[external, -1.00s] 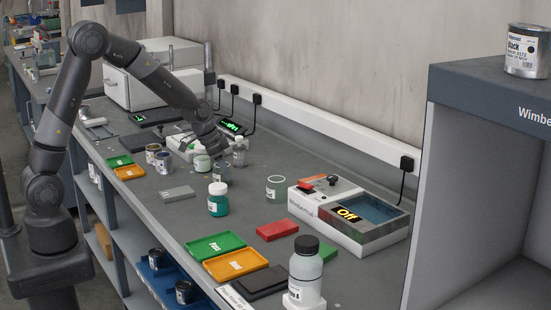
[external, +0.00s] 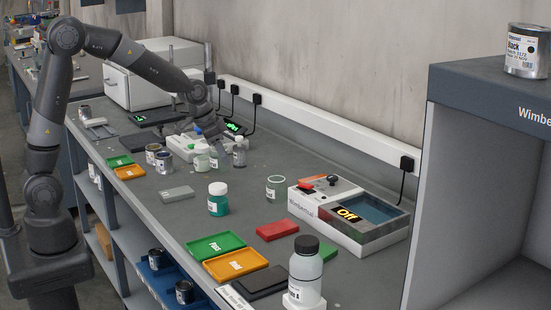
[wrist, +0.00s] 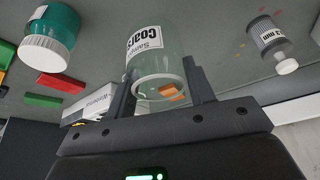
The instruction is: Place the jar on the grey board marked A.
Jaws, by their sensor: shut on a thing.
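My gripper (wrist: 158,85) is shut on a translucent, pale green jar (wrist: 150,55) in the wrist view, one dark finger on each side. The jar has a white label whose upside-down words include "Coars". Its pale rim faces the gripper. In the external view my gripper (external: 203,127) is over the far part of the bench, and the jar (external: 214,158) appears below it among similar containers.
A teal jar with white lid (external: 218,200), a grey lidded container (external: 240,152) and a pale jar (external: 276,188) stand on the bench. Green (external: 215,246) and orange (external: 235,266) trays lie nearer. Bench around the grey board is clear.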

